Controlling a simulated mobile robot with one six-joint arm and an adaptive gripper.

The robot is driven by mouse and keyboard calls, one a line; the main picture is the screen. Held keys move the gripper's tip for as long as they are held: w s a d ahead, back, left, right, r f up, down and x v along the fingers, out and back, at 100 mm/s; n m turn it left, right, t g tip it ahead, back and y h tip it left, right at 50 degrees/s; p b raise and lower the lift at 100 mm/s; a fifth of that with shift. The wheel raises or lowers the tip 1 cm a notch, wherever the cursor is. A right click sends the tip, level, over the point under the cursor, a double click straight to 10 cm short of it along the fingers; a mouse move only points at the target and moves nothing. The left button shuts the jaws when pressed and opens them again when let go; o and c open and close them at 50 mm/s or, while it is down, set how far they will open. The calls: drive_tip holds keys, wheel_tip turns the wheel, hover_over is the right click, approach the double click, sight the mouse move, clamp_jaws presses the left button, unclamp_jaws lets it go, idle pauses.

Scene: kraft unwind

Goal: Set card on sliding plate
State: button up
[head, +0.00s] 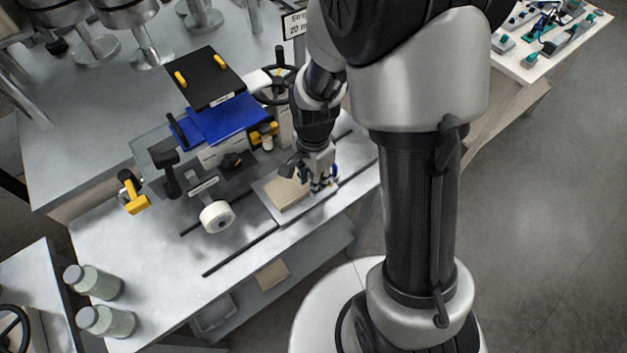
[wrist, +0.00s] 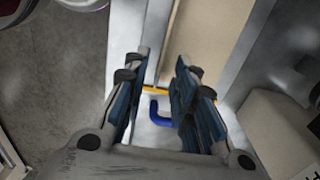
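A tan card (head: 285,194) lies flat on the grey sliding plate (head: 263,190) on the bench, left of my gripper. In the wrist view the card (wrist: 212,40) fills the top middle, with a pale strip of the plate (wrist: 152,45) along its left side. My gripper (head: 323,185) points down at the plate's right end. In the wrist view my gripper (wrist: 158,82) has its fingers apart, with no card between them. A blue handle (wrist: 158,112) and a yellow strip (wrist: 155,90) show low between the fingers; I cannot tell whether they touch.
A press-like fixture with a blue block (head: 225,117) and black top plate (head: 205,77) stands behind the plate. A white roll (head: 217,216) stands to the left. Dark rails (head: 240,256) run along the bench. Another tan piece (head: 272,275) lies on the lower shelf.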

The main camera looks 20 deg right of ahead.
drive_tip(key=s+r+n+t+p, duration=0.1)
drive_tip(key=s+r+n, duration=0.2)
drive_tip(key=r, duration=0.7)
drive_tip(key=s+r+n+t+p, duration=0.1)
drive_tip(key=s+r+n+p, duration=0.15)
drive_tip(key=r, duration=0.85)
drive_tip(key=s+r+n+t, duration=0.2)
drive_tip(key=s+r+n, duration=0.3)
drive_tip(key=s+n, duration=0.4)
drive_tip(key=shift+s+r+t+b, duration=0.3)
drive_tip(key=shift+r+b, duration=0.1)
drive_tip(key=shift+b, duration=0.05)
drive_tip(key=shift+c, duration=0.6)
